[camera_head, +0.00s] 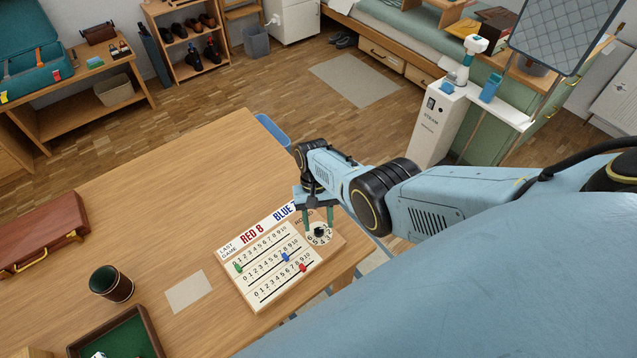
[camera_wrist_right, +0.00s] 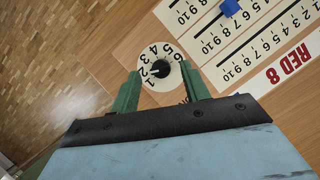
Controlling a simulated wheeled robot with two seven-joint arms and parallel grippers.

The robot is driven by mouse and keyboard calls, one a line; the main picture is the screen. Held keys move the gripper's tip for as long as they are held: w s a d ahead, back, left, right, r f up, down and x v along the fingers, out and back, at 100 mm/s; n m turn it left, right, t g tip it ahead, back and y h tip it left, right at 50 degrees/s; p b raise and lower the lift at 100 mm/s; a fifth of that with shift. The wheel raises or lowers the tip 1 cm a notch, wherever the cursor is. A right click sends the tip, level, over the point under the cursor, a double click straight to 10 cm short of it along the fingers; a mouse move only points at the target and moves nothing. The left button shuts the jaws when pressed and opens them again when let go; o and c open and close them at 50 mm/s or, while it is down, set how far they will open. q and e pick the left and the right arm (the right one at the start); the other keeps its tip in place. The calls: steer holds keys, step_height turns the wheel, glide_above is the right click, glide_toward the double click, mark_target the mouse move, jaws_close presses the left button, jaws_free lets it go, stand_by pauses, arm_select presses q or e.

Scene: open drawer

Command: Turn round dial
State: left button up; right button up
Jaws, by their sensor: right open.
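The round dial (camera_head: 319,233) is a white disc with black numbers and a black knob, at the right end of a wooden scoreboard (camera_head: 262,288). In the right wrist view, the dial's black knob (camera_wrist_right: 161,70) has a pointer toward the low numbers, near 1. My right gripper (camera_head: 318,216) is over the dial, its green fingers pointing down. In the right wrist view, the open fingers (camera_wrist_right: 162,88) stand on either side of the dial, with a gap to the knob; contact cannot be told. My left gripper is not in view.
The scoreboard has green (camera_head: 238,267), blue (camera_head: 285,257) and red (camera_head: 302,268) sliders on number rows. A dark cup (camera_head: 111,284), a green-lined tray (camera_head: 150,335) and a brown case (camera_head: 42,232) are on the table's left. The table's right edge is near the dial.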

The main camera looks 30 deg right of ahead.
steer(key=p+v, duration=0.2)
steer(key=v, duration=0.9)
steer(key=shift+r+p, duration=0.3)
steer(key=shift+p, duration=0.1)
